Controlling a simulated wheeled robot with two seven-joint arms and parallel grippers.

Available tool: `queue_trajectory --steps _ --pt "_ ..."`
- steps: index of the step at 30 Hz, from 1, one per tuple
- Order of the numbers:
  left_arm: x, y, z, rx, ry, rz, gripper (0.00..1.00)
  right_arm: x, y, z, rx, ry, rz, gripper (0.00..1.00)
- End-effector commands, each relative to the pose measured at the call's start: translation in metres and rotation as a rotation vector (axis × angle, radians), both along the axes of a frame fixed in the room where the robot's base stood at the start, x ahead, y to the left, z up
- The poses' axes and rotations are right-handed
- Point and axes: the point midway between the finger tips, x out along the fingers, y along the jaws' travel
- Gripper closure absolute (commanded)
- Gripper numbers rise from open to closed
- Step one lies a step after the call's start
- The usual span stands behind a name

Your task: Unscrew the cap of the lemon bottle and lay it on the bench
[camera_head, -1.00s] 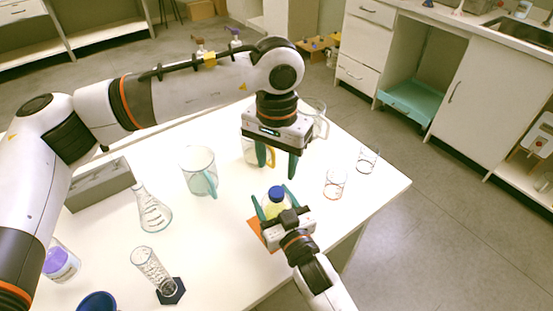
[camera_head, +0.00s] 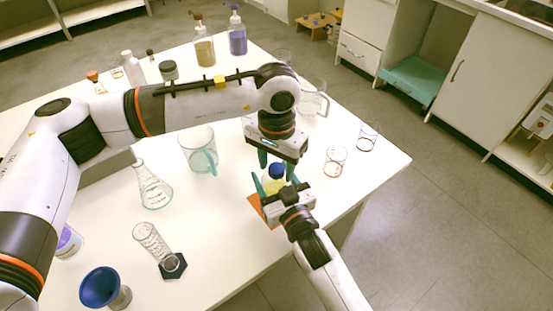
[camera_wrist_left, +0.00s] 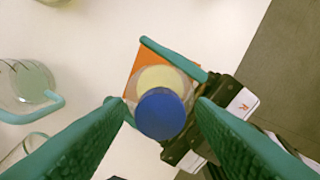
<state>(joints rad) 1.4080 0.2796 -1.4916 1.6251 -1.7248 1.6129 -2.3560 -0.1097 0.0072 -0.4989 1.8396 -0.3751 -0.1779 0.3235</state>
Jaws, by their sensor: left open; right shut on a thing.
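The lemon bottle (camera_head: 272,185) holds pale yellow liquid and has a blue cap (camera_head: 277,170). It stands upright over an orange mat (camera_head: 254,203). My right gripper (camera_head: 274,187) is shut on the bottle's body from the front right. My left gripper (camera_head: 276,168) points down from above, open, with its green fingers on either side of the cap. In the left wrist view the blue cap (camera_wrist_left: 160,114) lies between the two fingers, with gaps that look small. Whether the fingers touch the cap cannot be told.
A handled beaker (camera_head: 198,150) and a flask (camera_head: 152,188) stand to the left. Two small glasses, one of them this glass (camera_head: 335,161), stand to the right. A blue funnel (camera_head: 100,287) and a glass cylinder (camera_head: 152,242) are at the front left. White bench (camera_head: 215,235) is bare left of the mat.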

Motion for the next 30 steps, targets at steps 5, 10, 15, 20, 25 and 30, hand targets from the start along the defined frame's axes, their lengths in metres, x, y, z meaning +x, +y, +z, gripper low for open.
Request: queue_trajectory --steps 5,10,15,20,25,30 --pt "0.0001 0.0 0.0003 0.0 0.0 0.001 0.71 -0.0002 0.0001 -0.0007 0.0 0.001 0.0 1.0" --pt "0.0001 0.0 0.0005 0.0 0.0 0.001 0.97 -0.0002 0.0001 -0.0007 0.0 0.002 0.0 1.0" --pt "0.0001 0.0 0.0006 0.0 0.0 0.025 0.97 -0.0003 0.0001 -0.0007 0.0 0.002 0.0 1.0" --pt "0.0002 -0.0001 0.0008 0.0 -0.001 0.263 0.97 -0.0003 0.0001 -0.0008 0.0 0.002 0.0 1.0" --pt "0.0002 -0.0001 0.0011 -0.001 0.0 0.675 0.97 -0.0003 0.0001 -0.0008 0.0 0.002 0.0 1.0" --pt "0.0002 -0.0003 0.0015 -0.001 0.0 1.092 0.97 -0.0003 0.0001 -0.0008 0.0 0.002 0.0 1.0"
